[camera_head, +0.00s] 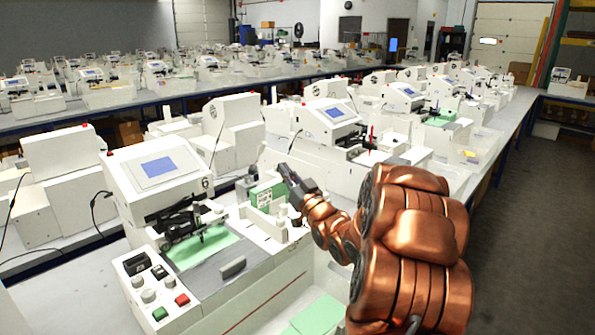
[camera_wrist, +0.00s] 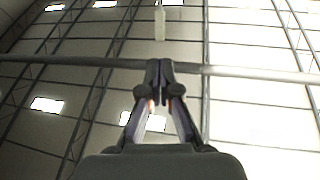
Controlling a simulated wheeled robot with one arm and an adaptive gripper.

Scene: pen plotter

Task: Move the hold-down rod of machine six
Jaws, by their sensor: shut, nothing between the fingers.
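Machine six (camera_head: 150,215) is the white pen plotter at the front left, with a blue screen and a 6 on its side. A dark carriage (camera_head: 178,228) with thin rods sits above a green sheet (camera_head: 208,252) on its bed. I cannot tell which dark part is the hold-down rod. My gripper (camera_head: 286,172) is raised to the right of machine six, apart from it. In the wrist view its fingers (camera_wrist: 158,68) are together and empty, pointing up toward the ceiling.
A green box (camera_head: 266,194) stands just behind machine six, close to my gripper in the picture. Buttons (camera_head: 160,313) line its front left corner. More white plotters (camera_head: 330,125) fill the bench behind. An aisle floor (camera_head: 535,220) is clear at the right.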

